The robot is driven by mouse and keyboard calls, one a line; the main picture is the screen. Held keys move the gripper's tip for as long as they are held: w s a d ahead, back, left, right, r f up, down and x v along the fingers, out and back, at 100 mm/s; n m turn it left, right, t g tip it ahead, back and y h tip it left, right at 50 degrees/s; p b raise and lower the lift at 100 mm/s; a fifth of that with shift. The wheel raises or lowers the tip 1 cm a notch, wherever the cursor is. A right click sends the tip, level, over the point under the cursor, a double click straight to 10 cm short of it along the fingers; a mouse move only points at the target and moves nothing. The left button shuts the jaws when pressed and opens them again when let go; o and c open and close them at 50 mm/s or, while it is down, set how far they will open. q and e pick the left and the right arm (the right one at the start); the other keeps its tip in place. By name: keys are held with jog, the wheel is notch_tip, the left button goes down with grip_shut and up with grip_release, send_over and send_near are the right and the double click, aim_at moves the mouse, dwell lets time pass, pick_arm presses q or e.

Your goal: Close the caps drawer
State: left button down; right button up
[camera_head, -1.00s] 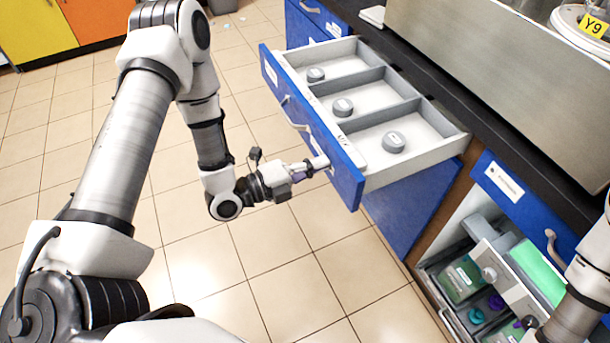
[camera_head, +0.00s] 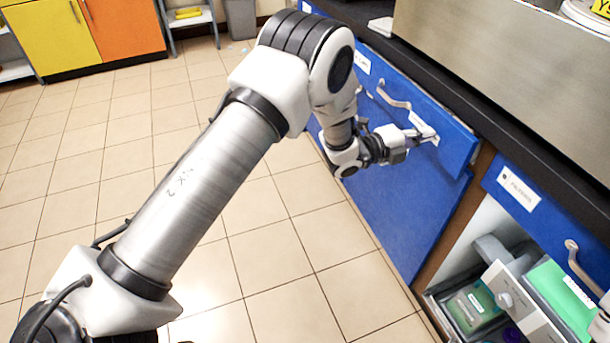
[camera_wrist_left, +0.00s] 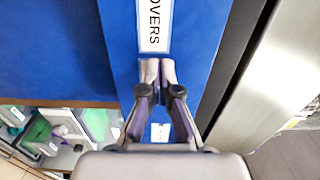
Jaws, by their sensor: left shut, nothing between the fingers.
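The caps drawer (camera_head: 455,141) is the blue drawer front under the dark worktop, with a curved metal handle (camera_head: 393,97). Its inside and the grey caps are hidden, and its front sits flush or nearly flush with the cabinet; a small gap cannot be ruled out. My left gripper (camera_head: 428,137) is shut and empty, with its fingertips at the drawer front beside the white label. In the left wrist view the fingertips (camera_wrist_left: 157,64) sit just below the label (camera_wrist_left: 155,25), whose visible letters read "OVERS".
To the right, a blue drawer (camera_head: 520,190) with a handle sits above an open compartment holding a bin with a green-lidded box (camera_head: 562,298) and bottles. A large steel unit (camera_head: 490,70) stands on the black worktop (camera_head: 450,95).

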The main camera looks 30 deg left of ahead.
aim_at(440, 128)
pick_arm(q)
jog(key=b+x, duration=0.1)
jog(key=x, duration=0.3)
jog(key=shift+w+d+f, duration=0.1)
jog(key=shift+w+d, duration=0.05)
jog(key=shift+w+r, duration=0.1)
jog(key=shift+r, duration=0.2)
